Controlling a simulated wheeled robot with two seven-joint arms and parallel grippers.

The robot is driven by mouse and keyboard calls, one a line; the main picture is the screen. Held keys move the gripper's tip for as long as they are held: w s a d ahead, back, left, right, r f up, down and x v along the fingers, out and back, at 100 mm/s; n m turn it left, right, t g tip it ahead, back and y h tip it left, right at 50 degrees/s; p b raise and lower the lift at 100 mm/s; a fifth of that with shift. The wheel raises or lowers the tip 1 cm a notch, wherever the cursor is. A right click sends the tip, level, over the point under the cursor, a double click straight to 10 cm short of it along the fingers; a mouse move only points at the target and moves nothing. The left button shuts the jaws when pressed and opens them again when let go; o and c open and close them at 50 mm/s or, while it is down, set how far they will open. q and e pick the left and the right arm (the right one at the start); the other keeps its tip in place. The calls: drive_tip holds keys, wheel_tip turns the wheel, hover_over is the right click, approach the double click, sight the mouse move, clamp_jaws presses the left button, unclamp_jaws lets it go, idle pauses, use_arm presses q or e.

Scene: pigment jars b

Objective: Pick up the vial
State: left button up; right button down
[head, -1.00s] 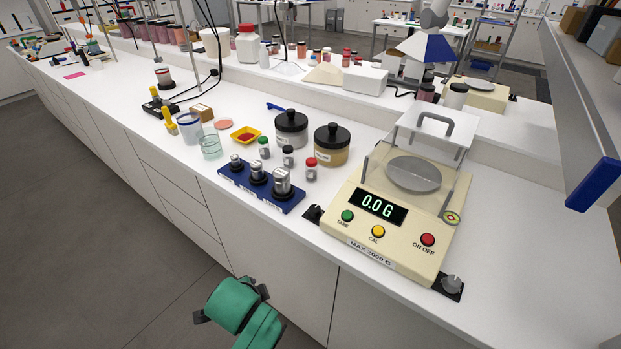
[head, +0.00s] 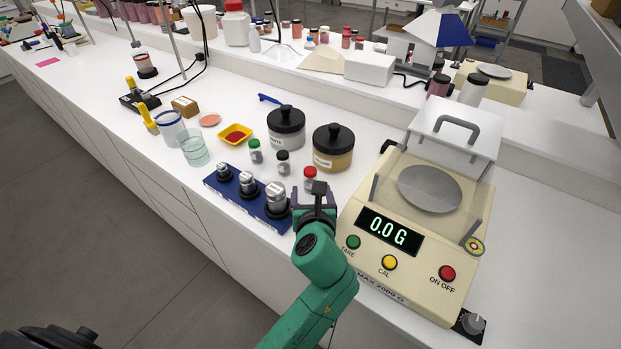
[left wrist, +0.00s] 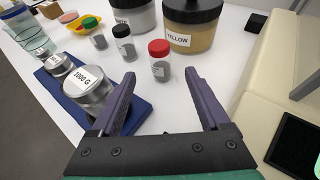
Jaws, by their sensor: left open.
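Three small clear vials stand upright on the white bench: one with a green cap (head: 255,151), one with a dark cap (head: 283,163) and one with a red cap (head: 309,179). My left gripper (head: 316,196) is just in front of the red-capped vial and partly hides it in the head view. In the left wrist view the red-capped vial (left wrist: 160,62) stands beyond the open fingertips (left wrist: 160,76), roughly centred between them. Nothing is between the fingers. The dark-capped vial (left wrist: 125,44) and the green-capped vial (left wrist: 93,33) stand farther left. My right gripper is not in view.
A blue block with metal weights (head: 222,186) lies left of the gripper, close to it. A cream balance (head: 376,262) reading 0.0 G stands on the right. A white-labelled jar (head: 286,133) and a yellow-labelled jar (head: 332,158) stand behind the vials.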

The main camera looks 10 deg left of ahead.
sight(311, 182)
use_arm(q)
drive_tip(key=x, duration=0.7)
drive_tip(key=shift+s+f, duration=0.1)
drive_tip(key=shift+c, duration=0.3)
drive_tip(key=shift+f, duration=0.1)
drive_tip(key=c, duration=0.5)
clamp_jaws()
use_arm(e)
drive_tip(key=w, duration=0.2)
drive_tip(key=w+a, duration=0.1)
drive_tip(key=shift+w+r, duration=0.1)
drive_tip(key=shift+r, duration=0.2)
